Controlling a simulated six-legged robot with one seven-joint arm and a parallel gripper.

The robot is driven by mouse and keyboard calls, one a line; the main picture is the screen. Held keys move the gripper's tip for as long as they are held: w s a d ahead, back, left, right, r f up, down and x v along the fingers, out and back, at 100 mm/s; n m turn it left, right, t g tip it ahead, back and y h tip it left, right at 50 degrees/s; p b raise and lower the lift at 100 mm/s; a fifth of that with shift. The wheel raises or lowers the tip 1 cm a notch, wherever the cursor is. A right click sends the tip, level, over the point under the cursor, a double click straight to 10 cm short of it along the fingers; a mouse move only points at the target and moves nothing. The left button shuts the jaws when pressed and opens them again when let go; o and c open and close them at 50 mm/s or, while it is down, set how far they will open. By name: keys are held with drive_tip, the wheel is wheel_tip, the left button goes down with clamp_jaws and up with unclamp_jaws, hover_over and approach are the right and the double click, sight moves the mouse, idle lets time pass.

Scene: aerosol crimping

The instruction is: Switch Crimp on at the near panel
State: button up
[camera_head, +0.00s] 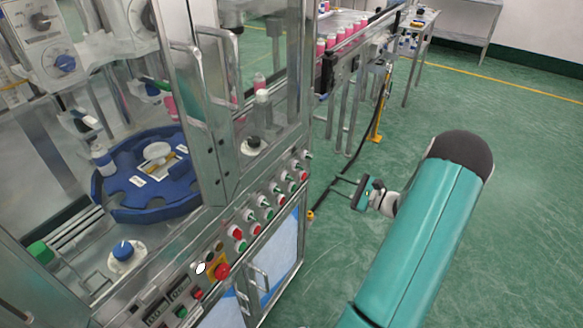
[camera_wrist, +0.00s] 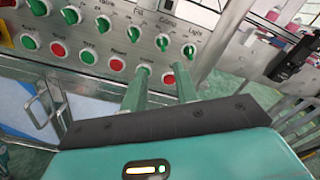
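The near panel (camera_wrist: 84,38) carries a row of green rotary switches with labels above them. The switch under the label that looks like "Crimp" (camera_wrist: 162,42) is second from the right, beside the one labelled Light (camera_wrist: 189,51). Its handle stands roughly upright along the tilted panel; I cannot tell its on or off state. My gripper (camera_wrist: 162,68) is open and empty, its two green fingers apart and pointing toward the panel below this switch. A red button (camera_wrist: 168,79) shows between the fingers. In the head view my gripper (camera_head: 347,192) is right of the panel (camera_head: 232,246).
Red and green buttons (camera_wrist: 116,64) run below the switches. A metal door handle (camera_wrist: 45,108) sticks out at the lower left. In the head view, a red emergency stop (camera_head: 221,270) is further left on the panel. The green floor (camera_head: 500,180) at the right is open.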

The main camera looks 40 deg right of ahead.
sight(303, 168)
drive_tip(key=x, duration=1.3)
drive_tip(key=shift+w+d+f, duration=0.2)
drive_tip(key=shift+c, duration=0.2)
clamp_jaws()
